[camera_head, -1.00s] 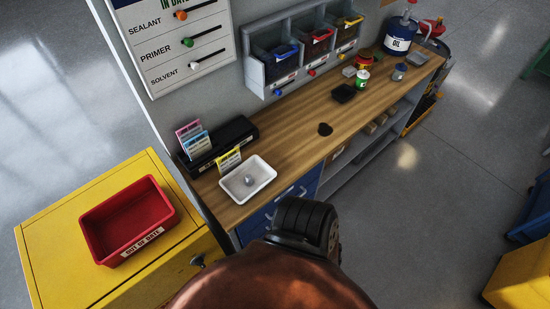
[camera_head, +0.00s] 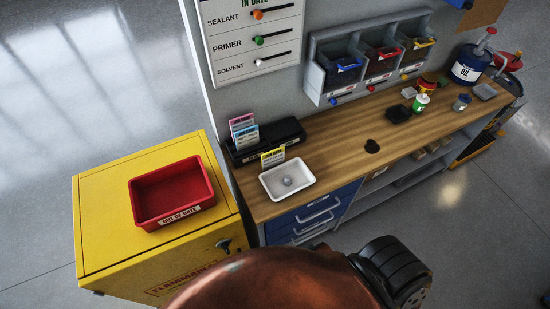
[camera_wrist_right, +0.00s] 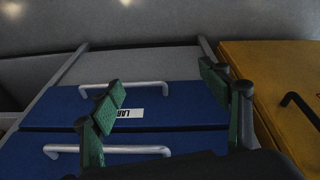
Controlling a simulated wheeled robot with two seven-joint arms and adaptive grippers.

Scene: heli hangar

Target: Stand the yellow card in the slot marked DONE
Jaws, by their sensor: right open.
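The yellow card (camera_head: 272,157) stands tilted on the workbench in the head view, between a white tray and the black card rack (camera_head: 290,132); I cannot tell what holds it up. A pink card (camera_head: 241,122) and a blue card (camera_head: 246,137) stand at the rack's left end. The slot markings, including DONE, are too small to read. My right gripper (camera_wrist_right: 165,85) is open and empty in the right wrist view, in front of blue drawers (camera_wrist_right: 140,115). My left gripper is not in view.
The white tray (camera_head: 271,187) holds a small round grey object near the bench's front edge. A yellow cabinet (camera_head: 100,215) with a red OUT OF DATE bin (camera_head: 148,190) stands left. Parts bins (camera_head: 340,85) sit behind the bench. The wooden top (camera_head: 335,140) is mostly clear mid-bench.

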